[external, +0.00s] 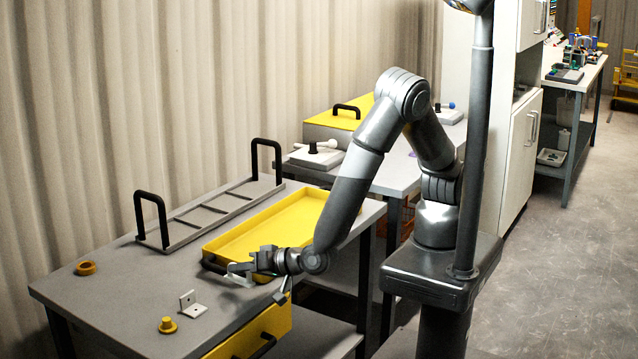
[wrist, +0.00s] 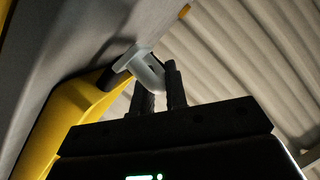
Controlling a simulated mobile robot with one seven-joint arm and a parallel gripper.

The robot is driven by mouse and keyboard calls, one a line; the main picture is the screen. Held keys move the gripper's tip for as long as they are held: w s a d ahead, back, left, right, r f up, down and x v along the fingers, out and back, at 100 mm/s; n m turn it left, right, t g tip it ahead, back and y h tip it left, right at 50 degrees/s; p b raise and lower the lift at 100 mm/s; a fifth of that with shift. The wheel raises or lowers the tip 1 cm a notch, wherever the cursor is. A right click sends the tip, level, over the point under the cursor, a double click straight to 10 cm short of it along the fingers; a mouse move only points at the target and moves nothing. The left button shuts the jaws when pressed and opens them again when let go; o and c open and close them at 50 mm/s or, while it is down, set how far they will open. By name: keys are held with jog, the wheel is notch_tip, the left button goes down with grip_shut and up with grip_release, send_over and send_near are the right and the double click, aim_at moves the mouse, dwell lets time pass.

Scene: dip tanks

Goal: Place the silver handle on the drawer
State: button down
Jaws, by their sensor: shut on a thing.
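My gripper (external: 243,268) is low over the front table, beside the near end of a yellow tray. Its fingers show in the wrist view (wrist: 161,88), shut on a pale silver handle (wrist: 148,68) with a curved shape. The silver handle also shows in the external view (external: 236,278), small and partly hidden by the fingers. It is close above the tabletop; I cannot tell whether it touches. A yellow drawer front (external: 283,318) with a dark pull sits under the table's edge, below and right of my gripper.
The yellow tray (external: 322,197) lies on the table (external: 125,290), with a grey rack (external: 172,241) with black handles behind it.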

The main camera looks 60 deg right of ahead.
jog(key=w+d+r, duration=0.4)
jog(key=d+r, duration=0.2)
jog(key=d, duration=0.4)
jog(key=shift+w+d+r, duration=0.2)
jog(key=shift+w+r, duration=0.05)
jog(key=shift+w, duration=0.1)
jog(key=w+d+m+h, duration=0.2)
jog(key=w+d, duration=0.7)
jog(key=w, duration=0.1)
jog(key=w+d+m+h, duration=0.1)
jog(key=w+d+h, duration=0.1)
jog(key=d, duration=0.8)
jog(key=w+d+m+h, duration=0.1)
jog(key=w+d, duration=0.4)
jog(key=d, duration=0.6)
jog(key=w+d+m+h, duration=0.2)
jog(key=w+d, duration=0.2)
jog(key=d, duration=0.6)
jog(key=shift+w+d+h, duration=0.2)
jog(key=shift+d+h, duration=0.05)
jog(key=shift+h, duration=0.05)
jog(key=shift+r, duration=0.1)
jog(key=shift+a, duration=0.15)
